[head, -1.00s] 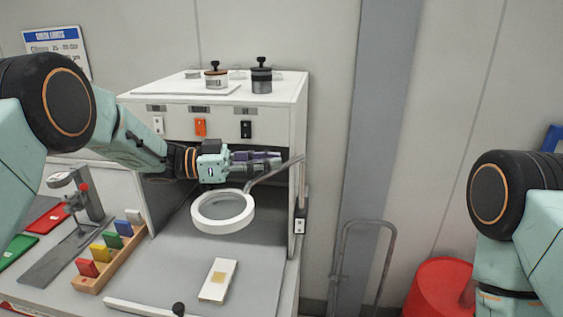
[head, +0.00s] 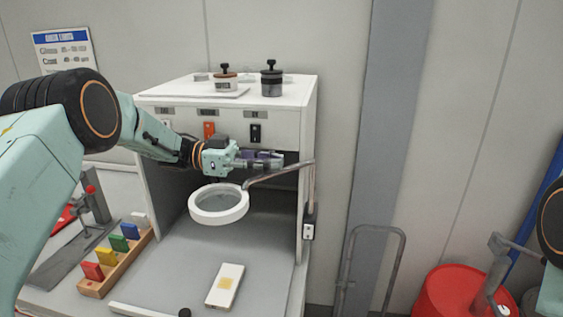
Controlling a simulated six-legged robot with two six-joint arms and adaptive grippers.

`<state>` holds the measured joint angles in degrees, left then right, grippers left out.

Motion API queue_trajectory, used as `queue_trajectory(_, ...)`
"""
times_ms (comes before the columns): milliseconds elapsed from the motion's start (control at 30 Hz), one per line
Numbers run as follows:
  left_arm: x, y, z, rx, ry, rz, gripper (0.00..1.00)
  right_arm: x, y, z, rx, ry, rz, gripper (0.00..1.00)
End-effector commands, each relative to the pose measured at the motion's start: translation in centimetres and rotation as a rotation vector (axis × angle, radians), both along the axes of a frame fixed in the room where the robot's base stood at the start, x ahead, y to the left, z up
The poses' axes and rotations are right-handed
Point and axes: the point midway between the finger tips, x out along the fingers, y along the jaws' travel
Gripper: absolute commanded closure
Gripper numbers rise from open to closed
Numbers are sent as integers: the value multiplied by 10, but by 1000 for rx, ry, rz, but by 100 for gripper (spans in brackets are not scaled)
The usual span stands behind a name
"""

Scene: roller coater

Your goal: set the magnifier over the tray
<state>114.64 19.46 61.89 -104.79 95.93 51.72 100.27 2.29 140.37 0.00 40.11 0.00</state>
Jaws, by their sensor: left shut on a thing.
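The magnifier (head: 219,218) is a white ring with a lens, on a grey jointed arm (head: 308,178) fixed to the right side of the white cabinet. The ring hangs in the cabinet's open front, above the floor. My left gripper (head: 277,160) is shut on the magnifier's arm, just behind and right of the ring; its fingers partly hide the contact. A small white tray (head: 219,298) with a yellowish square lies on the grey surface, in front of and below the ring.
A wooden rack (head: 127,267) of coloured slides stands left of the tray. The cabinet (head: 230,101) carries two lidded jars on top. A dark knob (head: 185,313) is at the front edge. A red bin (head: 455,292) stands at right. The surface around the tray is clear.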

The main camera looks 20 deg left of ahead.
Motion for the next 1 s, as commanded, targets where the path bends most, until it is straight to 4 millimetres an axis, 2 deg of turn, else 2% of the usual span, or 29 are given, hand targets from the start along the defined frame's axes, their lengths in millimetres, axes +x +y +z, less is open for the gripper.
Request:
queue_trajectory(300,-4,13,-2,3,5,-8,100,0,0,-1,0,0,0,60)
queue_trajectory(767,-5,15,-2,3,5,-10,100,0,0,-1,0,0,0,60)
queue_trajectory(800,-5,14,-2,3,5,-11,81,0,0,-1,0,0,0,60)
queue_trajectory(1000,-3,13,-1,2,3,-12,64,0,0,-1,0,0,0,60)
